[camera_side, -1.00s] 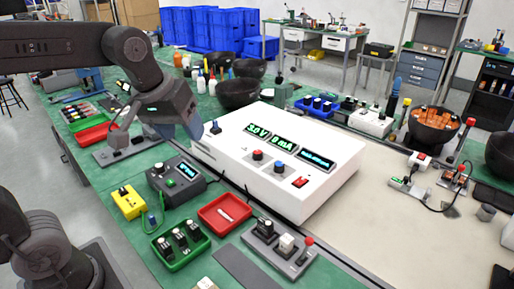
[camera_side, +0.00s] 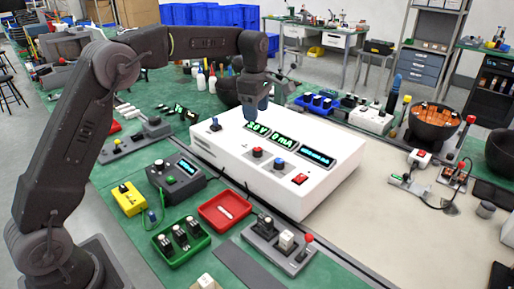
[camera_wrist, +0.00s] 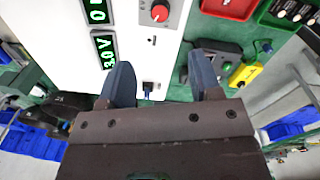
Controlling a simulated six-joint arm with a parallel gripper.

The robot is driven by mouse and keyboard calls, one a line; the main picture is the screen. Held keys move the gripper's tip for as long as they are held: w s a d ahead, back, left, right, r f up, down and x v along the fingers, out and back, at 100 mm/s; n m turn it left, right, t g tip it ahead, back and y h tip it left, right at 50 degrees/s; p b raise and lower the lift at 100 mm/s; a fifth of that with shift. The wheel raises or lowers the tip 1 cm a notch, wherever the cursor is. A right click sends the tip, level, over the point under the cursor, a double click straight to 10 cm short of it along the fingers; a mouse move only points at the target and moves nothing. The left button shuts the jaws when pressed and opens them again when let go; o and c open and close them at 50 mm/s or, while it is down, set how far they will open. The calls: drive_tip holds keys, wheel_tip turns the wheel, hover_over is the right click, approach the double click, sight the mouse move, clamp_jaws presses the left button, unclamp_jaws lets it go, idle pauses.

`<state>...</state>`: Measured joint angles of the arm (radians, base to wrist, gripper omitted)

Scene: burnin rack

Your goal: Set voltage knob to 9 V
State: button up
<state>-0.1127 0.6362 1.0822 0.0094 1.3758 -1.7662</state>
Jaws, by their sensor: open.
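The white power supply (camera_side: 225,148) stands on the bench with green displays on its sloping top. Its voltage display (camera_side: 257,128) seems to end in ".0 V"; in the wrist view the voltage display (camera_wrist: 105,49) is turned and looks like 3.0 V. A red knob (camera_side: 257,153) sits below that display and shows at the top of the wrist view (camera_wrist: 160,12). A blue knob (camera_side: 279,165) is to its right. My gripper (camera_side: 257,115) is above the back of the supply, apart from the red knob. Its blue fingers (camera_wrist: 162,75) are spread and empty.
A blue-lever switch (camera_side: 215,125) is on the supply's left part, and a red rocker switch (camera_side: 300,179) is at its front right. A grey meter box (camera_side: 176,181), a yellow box (camera_side: 128,200) and a red tray (camera_side: 225,212) stand in front. A dark bowl (camera_side: 231,92) is behind.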

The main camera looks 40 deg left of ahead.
sight(257, 149)
drive_tip(key=f, duration=1.3)
drive_tip(key=shift+w+a, duration=0.1)
drive_tip(key=shift+w, duration=0.2)
drive_tip(key=shift+c, duration=0.4)
drive_tip(key=c, duration=0.9)
drive_tip(key=shift+o, duration=0.2)
